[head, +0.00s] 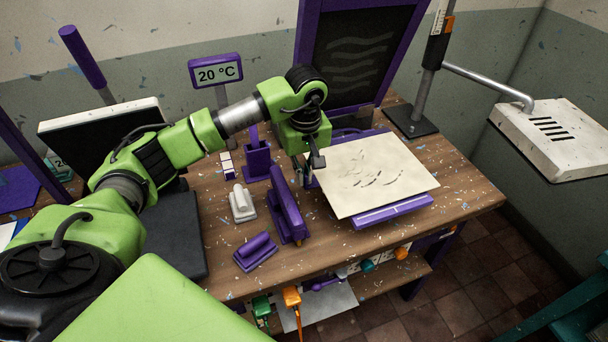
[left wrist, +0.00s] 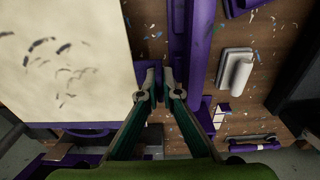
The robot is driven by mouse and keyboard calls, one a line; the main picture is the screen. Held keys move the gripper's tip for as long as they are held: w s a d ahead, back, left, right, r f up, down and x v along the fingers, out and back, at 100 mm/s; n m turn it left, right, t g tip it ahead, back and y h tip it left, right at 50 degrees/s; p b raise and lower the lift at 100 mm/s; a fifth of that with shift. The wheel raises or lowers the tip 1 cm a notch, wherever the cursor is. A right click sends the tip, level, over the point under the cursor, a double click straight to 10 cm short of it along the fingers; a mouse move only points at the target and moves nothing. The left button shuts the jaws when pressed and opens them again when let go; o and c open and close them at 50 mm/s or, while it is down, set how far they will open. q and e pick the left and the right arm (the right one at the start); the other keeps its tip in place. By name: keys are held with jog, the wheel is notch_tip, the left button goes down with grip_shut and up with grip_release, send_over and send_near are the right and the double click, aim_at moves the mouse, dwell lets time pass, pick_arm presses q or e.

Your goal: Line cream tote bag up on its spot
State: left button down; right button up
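The cream tote bag (head: 372,172) lies flat, somewhat askew, on a purple platen (head: 392,214) at the right of the bench. Dark marks show on its top. In the left wrist view the bag (left wrist: 65,60) fills the left side. My left gripper (head: 316,162) points down at the bag's left edge in the head view. In the left wrist view its fingertips (left wrist: 156,84) are a little apart, beside the bag's edge, with nothing seen between them. I cannot tell their height above the bench. The hinged screen (head: 358,50), purple-framed, stands raised behind the platen. My right gripper is not in view.
A purple squeegee-like tool (head: 286,205), a purple block (head: 255,252) and a pale block (head: 242,204) stand left of the bag. A post with a black base (head: 410,120) carries a white heater-like panel (head: 552,135) at the right. The right bench end looks clear.

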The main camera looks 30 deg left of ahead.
pick_arm(q)
jog(key=shift+f+b, duration=0.4)
jog(key=shift+b, duration=0.05)
dwell(0.4)
jog(key=c, duration=2.2)
grip_release()
jog(key=shift+r, duration=0.1)
jog(key=shift+c, duration=0.2)
jog(key=shift+r+p, duration=1.95)
jog(key=shift+r, duration=1.5)
